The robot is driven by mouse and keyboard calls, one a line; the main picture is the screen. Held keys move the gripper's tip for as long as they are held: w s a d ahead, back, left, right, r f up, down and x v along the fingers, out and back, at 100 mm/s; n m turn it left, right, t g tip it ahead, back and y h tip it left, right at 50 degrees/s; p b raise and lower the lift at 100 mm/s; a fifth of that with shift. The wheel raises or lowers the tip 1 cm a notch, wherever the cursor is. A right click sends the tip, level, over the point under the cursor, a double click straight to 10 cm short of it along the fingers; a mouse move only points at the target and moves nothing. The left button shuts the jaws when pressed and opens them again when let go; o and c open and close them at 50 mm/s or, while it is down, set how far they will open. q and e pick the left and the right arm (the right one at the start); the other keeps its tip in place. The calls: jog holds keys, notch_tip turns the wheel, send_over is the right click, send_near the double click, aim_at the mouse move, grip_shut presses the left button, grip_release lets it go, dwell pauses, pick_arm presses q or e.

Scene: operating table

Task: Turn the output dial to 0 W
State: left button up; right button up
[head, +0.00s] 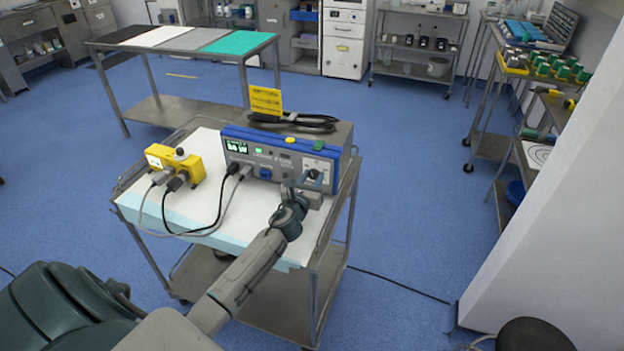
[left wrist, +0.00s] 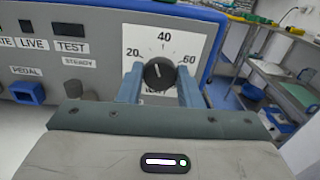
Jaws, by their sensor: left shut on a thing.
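The output dial (left wrist: 159,73) is a round black knob on a white scale plate marked 20, 40 and 60, at the right of the device's front panel. Its white pointer line points up, slightly left of 40. My left gripper (left wrist: 160,85) is shut on the dial, one blue finger on each side. The generator (head: 275,155) is a grey box with a blue front frame and lit green displays. The lower part of the scale is hidden behind the dial and gripper. My right gripper is not in view.
The generator stands on a metal cart with a white and pale blue cover (head: 200,215). A yellow box (head: 176,165) with plugged cables sits to its left. Black cables and a yellow tag (head: 265,99) lie on top. A white wall (head: 560,220) stands at the right.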

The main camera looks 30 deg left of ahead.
pick_arm(q)
jog(key=n, duration=0.4)
jog(key=shift+n+b, duration=0.3)
jog(key=shift+b, duration=0.1)
jog(key=n, duration=0.2)
jog(key=shift+f+n+b, duration=0.1)
jog(key=shift+n+b, duration=0.2)
jog(key=shift+n, duration=0.1)
jog(key=n+b, duration=0.1)
jog(key=n, duration=0.1)
jog(key=shift+n, duration=0.4)
jog(key=n+b, duration=0.1)
jog(key=n, duration=0.1)
jog(key=shift+n, duration=0.3)
jog(key=shift+n+b, duration=0.3)
jog(key=shift+n, duration=1.1)
jog(key=n+b, duration=0.3)
jog(key=n, duration=0.2)
jog(key=shift+n, duration=0.3)
jog(key=shift+n+b, duration=0.35)
jog(key=shift+n, duration=0.45)
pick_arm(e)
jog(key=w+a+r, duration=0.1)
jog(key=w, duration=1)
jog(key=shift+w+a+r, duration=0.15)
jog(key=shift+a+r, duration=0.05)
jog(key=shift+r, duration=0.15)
